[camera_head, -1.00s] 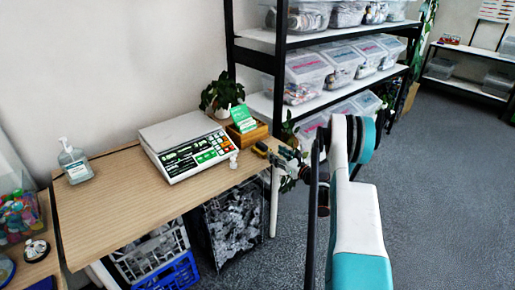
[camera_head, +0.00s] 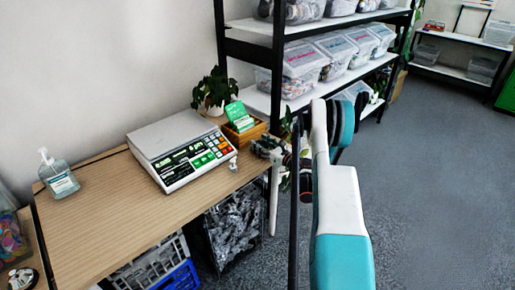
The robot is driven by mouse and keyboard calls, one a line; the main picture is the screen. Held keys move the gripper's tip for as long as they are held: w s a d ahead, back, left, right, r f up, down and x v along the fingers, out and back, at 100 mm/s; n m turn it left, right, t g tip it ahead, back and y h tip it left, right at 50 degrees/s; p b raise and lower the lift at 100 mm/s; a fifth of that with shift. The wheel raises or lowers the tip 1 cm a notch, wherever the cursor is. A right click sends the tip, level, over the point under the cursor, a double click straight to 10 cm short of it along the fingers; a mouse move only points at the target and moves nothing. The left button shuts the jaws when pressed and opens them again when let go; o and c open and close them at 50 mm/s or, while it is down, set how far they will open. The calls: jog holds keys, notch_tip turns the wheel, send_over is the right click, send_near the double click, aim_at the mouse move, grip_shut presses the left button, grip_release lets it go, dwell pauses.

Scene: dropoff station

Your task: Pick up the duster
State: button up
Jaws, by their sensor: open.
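I cannot make out a duster in this view. My gripper (camera_head: 268,150) is at the right end of the wooden table (camera_head: 95,215), beside a small wooden box with a green card (camera_head: 240,124). It is small and partly lost against my own arm, and I see nothing held in it. A small white object (camera_head: 233,163) stands on the table just left of the gripper, too small to name.
A white scale (camera_head: 180,150) sits mid-table, with a potted plant (camera_head: 216,90) behind it and a sanitizer bottle (camera_head: 59,174) at left. Crates (camera_head: 150,265) stand under the table. A black-framed shelf (camera_head: 279,85) with clear bins is behind. Grey floor (camera_head: 435,180) is open at right.

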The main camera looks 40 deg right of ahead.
aim_at(261, 143)
grip_shut()
jog(key=shift+r, duration=0.1)
notch_tip(261, 143, up, 20)
jog(key=p, duration=0.6)
jog(key=shift+p, duration=0.4)
jog(key=c, duration=0.8)
grip_release()
jog(key=shift+c, duration=1.2)
